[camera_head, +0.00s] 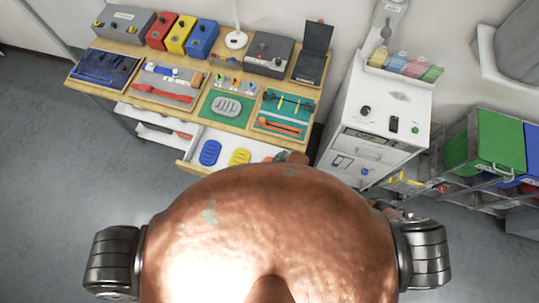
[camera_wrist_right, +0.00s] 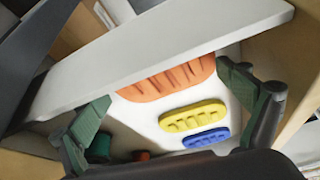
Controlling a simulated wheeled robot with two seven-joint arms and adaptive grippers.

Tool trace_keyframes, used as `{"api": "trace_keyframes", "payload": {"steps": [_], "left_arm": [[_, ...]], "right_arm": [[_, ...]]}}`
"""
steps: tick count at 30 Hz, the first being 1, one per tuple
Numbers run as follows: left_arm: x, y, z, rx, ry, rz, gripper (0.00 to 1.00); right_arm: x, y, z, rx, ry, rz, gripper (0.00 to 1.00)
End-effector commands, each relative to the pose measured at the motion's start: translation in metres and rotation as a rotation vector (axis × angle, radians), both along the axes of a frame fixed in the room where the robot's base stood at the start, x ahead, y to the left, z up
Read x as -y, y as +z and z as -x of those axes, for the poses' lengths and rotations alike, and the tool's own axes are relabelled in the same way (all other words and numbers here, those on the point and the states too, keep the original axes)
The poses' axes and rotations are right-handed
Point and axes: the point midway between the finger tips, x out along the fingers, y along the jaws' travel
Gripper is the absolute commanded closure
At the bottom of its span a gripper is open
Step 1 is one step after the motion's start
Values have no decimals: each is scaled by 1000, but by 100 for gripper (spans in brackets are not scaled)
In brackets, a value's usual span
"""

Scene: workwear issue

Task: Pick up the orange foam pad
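The orange foam pad (camera_wrist_right: 170,80) lies in a white-bottomed drawer in the right wrist view, with grooves on its face. A pale slab across the view hides its upper part. A yellow pad (camera_wrist_right: 193,115) and a blue pad (camera_wrist_right: 206,138) lie beside it; both also show in the head view, yellow (camera_head: 240,157) and blue (camera_head: 210,152). My right gripper (camera_wrist_right: 165,84) is open, its green-padded fingers spread to either side of the orange pad's visible part, with nothing between them. I cannot tell whether it touches the pad. My left gripper is not in view.
The drawer (camera_head: 190,153) is pulled out under a wooden workbench (camera_head: 190,50) holding trays, tools and coloured boxes. A white cabinet (camera_head: 375,110) stands to its right, then a rack with green (camera_head: 470,145) and blue bins. My copper-coloured body covers the lower middle of the head view.

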Motion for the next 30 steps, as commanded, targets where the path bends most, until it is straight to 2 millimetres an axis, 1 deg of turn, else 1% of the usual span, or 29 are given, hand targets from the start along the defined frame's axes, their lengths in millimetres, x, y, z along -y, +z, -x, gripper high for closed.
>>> {"api": "trace_keyframes", "payload": {"steps": [1,8,15,19,23,26,29,30], "left_arm": [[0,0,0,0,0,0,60],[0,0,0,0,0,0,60],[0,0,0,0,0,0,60],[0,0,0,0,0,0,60],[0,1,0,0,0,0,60],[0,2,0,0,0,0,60],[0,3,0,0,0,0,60],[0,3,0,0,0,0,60]], "right_arm": [[-1,-1,2,-4,1,-1,15],[-1,-1,3,-5,1,-2,31],[-1,-2,3,-6,1,-1,32],[-1,3,3,-6,1,-2,32],[-2,15,2,-4,1,-3,32],[-1,30,2,-3,2,-3,32],[-2,50,1,-1,3,-4,32],[-2,58,1,-1,3,-4,43]]}}
